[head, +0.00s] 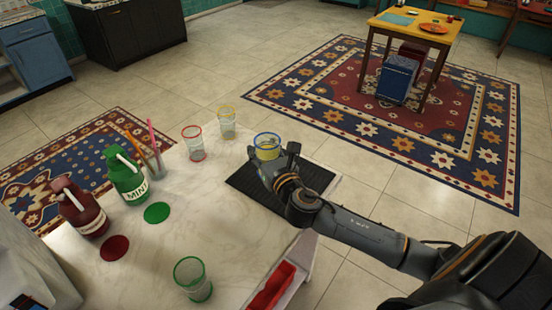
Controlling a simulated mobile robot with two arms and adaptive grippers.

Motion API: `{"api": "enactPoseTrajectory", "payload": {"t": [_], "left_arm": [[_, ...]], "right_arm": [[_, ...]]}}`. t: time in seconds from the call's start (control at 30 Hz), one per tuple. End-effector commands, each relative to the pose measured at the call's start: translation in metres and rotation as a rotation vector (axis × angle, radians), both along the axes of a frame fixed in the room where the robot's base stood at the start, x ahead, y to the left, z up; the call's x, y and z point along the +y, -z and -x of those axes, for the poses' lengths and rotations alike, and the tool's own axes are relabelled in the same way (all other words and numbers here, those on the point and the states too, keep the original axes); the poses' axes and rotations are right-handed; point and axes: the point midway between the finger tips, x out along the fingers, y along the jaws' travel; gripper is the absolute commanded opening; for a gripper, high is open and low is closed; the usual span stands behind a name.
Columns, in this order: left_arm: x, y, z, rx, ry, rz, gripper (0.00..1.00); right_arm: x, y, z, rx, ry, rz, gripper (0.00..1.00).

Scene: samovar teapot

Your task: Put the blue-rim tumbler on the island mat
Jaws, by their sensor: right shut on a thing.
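The blue-rim tumbler (267,141) is a clear glass with a blue ring at its top and a yellowish look inside. My right gripper (272,157) is shut on it, with fingers on its sides. The tumbler looks upright and appears over the far part of the island mat (252,190). The mat is black and ribbed, near the right edge of the white marble island. The gripper hides the tumbler's base, so I cannot tell whether it touches the mat. My left gripper is not in view.
Red-rim (194,145), yellow-rim (227,124) and green-rim (192,280) tumblers stand on the island (180,222). Dark red (80,208) and green (126,176) jugs stand left, beside red (115,248) and green (157,212) discs. A straw holder (154,165) stands behind. A tray (275,288) is at front right.

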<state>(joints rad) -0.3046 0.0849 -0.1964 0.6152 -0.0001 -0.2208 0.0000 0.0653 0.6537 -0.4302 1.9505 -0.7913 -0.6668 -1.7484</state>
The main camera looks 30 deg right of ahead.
Motion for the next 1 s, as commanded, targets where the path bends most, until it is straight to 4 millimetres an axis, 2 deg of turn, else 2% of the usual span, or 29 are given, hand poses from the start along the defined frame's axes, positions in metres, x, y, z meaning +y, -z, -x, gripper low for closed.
{"api": "enactPoseTrajectory", "payload": {"t": [0.03,0.17,0.2,0.33,0.57,0.67,0.8,1.0], "left_arm": [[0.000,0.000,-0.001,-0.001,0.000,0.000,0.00],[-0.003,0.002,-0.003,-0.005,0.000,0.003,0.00],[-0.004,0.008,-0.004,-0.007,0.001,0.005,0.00],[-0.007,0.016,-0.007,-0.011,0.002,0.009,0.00],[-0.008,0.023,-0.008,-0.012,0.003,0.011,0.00],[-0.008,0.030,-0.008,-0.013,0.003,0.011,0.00],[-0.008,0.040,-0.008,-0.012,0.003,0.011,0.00],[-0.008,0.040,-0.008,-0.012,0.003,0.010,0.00]], "right_arm": [[-0.012,0.006,-0.008,0.000,0.004,0.003,0.00],[-0.038,0.022,-0.026,0.001,0.004,0.001,0.00],[-0.041,0.035,-0.029,0.002,0.003,-0.002,0.00],[-0.056,0.056,-0.040,-0.001,0.002,-0.002,0.00],[-0.067,0.070,-0.048,-0.002,0.000,-0.001,0.00],[-0.074,0.083,-0.052,0.000,0.001,-0.001,0.00],[-0.072,0.105,-0.052,0.000,-0.001,-0.005,0.00],[-0.072,0.108,-0.052,-0.001,-0.002,-0.001,0.00]]}}
